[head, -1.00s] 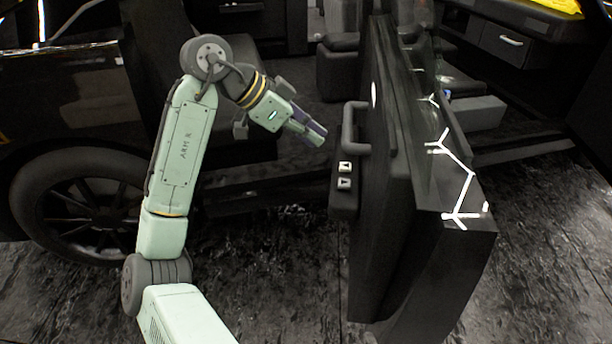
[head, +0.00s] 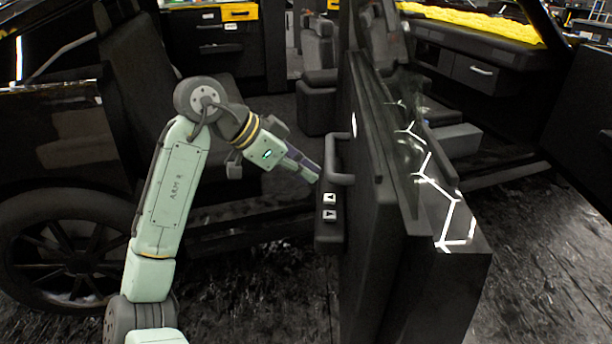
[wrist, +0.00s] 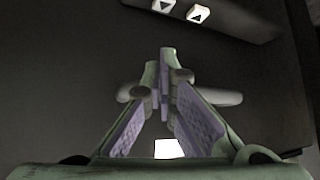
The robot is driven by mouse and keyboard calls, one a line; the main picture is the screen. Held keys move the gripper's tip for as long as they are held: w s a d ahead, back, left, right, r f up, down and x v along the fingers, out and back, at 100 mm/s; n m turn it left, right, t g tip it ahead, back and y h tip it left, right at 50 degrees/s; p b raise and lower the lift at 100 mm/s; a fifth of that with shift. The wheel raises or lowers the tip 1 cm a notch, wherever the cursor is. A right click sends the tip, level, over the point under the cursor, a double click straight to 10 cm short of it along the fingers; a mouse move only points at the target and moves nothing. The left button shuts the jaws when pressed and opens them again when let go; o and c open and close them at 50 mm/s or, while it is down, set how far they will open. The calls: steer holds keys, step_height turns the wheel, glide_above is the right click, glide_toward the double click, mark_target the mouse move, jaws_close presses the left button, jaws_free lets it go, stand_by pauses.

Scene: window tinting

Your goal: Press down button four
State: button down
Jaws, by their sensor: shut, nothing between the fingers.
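Two small white buttons with dark arrow marks, an upper one (head: 330,198) and a lower one (head: 330,214), sit on the dark armrest of the open car door (head: 372,240). I see no numbers, so I cannot tell which is button four. My gripper (head: 316,178) is shut and empty, just above and left of the upper button, apparently not touching it. In the wrist view, the closed fingertips (wrist: 167,60) point toward the door panel. Both buttons, the left (wrist: 162,5) and the right (wrist: 197,13), show at the top edge there.
A dark grab handle (head: 339,165) stands out from the door close beside my fingertips, and it passes behind the fingers in the wrist view (wrist: 221,96). A white patch (wrist: 168,148) shows between the finger bases. Car seats and a wheel (head: 70,240) are behind and left of my arm.

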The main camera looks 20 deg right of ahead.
glide_above(327, 216)
step_height(327, 216, down, 5)
steer(key=shift+s+f, duration=0.1)
steer(key=shift+f, duration=0.05)
step_height(327, 216, down, 2)
steer(key=shift+f, duration=0.95)
steer(key=shift+f, duration=0.1)
